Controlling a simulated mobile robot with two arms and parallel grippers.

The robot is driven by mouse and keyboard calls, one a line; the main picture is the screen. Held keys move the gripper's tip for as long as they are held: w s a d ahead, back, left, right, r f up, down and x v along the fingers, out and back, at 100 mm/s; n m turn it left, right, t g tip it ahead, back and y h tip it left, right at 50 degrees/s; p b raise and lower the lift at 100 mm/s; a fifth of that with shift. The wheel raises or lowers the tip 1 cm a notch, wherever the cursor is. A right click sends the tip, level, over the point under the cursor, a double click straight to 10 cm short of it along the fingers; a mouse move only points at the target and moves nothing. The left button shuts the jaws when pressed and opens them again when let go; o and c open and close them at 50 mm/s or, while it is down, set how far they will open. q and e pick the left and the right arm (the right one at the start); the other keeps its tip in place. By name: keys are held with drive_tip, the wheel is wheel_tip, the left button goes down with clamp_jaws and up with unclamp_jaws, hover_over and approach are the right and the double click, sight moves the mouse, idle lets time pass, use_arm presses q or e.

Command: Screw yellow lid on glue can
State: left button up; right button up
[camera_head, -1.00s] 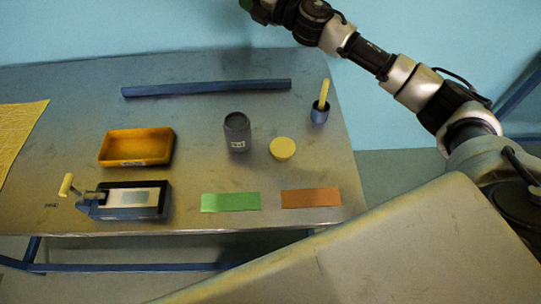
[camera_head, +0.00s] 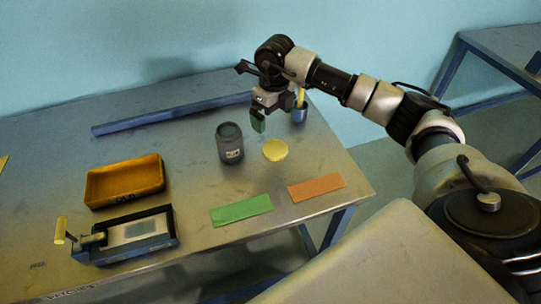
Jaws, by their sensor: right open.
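The grey glue can (camera_head: 230,146) stands upright on the metal table, with a dark top and a small white label. The round yellow lid (camera_head: 275,150) lies on the table just right of the can, apart from it. My right gripper (camera_head: 258,122) has green fingertips and hangs above the table, behind and above the lid, between the can and the brush cup. It is open with nothing seen in it; its fingers overlap closely in this view. My left gripper is not in view.
A yellow tray (camera_head: 125,181) and a hand-cranked device (camera_head: 130,236) stand at the left. A green strip (camera_head: 241,210) and an orange strip (camera_head: 317,187) lie in front. A blue bar (camera_head: 165,117) lies behind. A cup (camera_head: 299,113) is close behind my right gripper.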

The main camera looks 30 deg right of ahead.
hover_over(274, 148)
drive_tip(key=f, duration=0.5)
drive_tip(key=shift+w+d+f, duration=0.1)
drive_tip(key=shift+w+d, duration=0.15)
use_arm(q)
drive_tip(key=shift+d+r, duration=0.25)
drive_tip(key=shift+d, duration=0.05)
use_arm(e)
drive_tip(key=shift+f, duration=0.3)
use_arm(q)
drive_tip(key=shift+p, duration=0.3)
use_arm(e)
drive_tip(key=shift+a+f, duration=0.15)
drive_tip(key=shift+f, duration=0.25)
wheel_tip(274, 148, down, 4)
drive_tip(key=shift+s+a+f+p, duration=0.1)
drive_tip(key=shift+s+f+p, duration=0.1)
drive_tip(key=shift+p, duration=0.3)
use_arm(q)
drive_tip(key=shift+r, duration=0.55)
